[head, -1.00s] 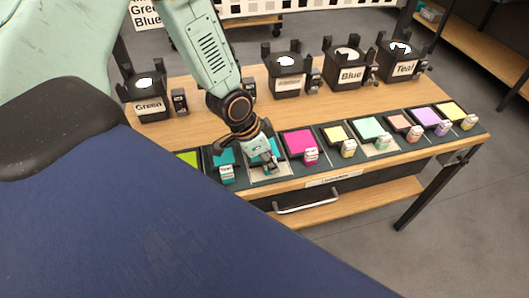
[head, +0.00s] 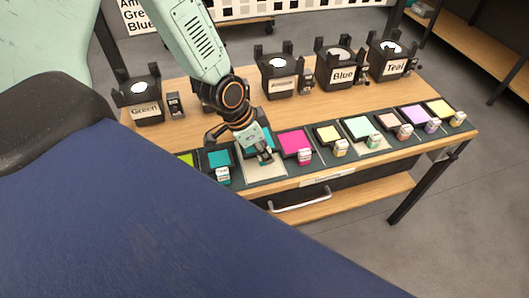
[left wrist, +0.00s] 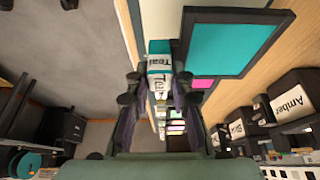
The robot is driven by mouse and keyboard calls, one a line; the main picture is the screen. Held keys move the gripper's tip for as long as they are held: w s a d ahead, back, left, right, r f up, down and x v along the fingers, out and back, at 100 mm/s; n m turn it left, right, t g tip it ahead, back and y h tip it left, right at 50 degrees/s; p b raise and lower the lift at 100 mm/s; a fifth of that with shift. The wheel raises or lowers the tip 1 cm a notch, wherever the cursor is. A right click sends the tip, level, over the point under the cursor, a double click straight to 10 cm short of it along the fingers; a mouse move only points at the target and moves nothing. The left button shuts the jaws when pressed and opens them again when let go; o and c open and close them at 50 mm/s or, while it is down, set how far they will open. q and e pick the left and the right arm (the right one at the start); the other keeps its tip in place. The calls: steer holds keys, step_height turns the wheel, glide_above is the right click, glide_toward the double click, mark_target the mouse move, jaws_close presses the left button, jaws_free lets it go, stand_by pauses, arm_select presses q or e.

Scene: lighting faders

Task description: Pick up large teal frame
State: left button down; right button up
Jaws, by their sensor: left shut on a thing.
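My left gripper (head: 262,156) is shut on the labelled tab of a teal frame (head: 265,137), just above the front row of frames. In the left wrist view the held frame shows as a teal panel with a dark border (left wrist: 225,42), and its white and teal tab (left wrist: 159,68), marked Teal, sits between the fingers. In the head view the gripper hides much of this frame. A second teal frame (head: 218,159) lies in the row just to the left. My right gripper is not in view.
A bare pale slot (head: 266,173) lies under the gripper. A magenta frame (head: 294,142) is just to its right, with several more frames beyond. Black stands labelled Green (head: 148,112), Blue (head: 341,75) and Teal (head: 394,67) stand along the back. Wooden tabletop lies between.

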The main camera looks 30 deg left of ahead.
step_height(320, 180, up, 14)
steer(key=p, duration=1.3)
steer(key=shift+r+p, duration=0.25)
steer(key=shift+p, duration=0.05)
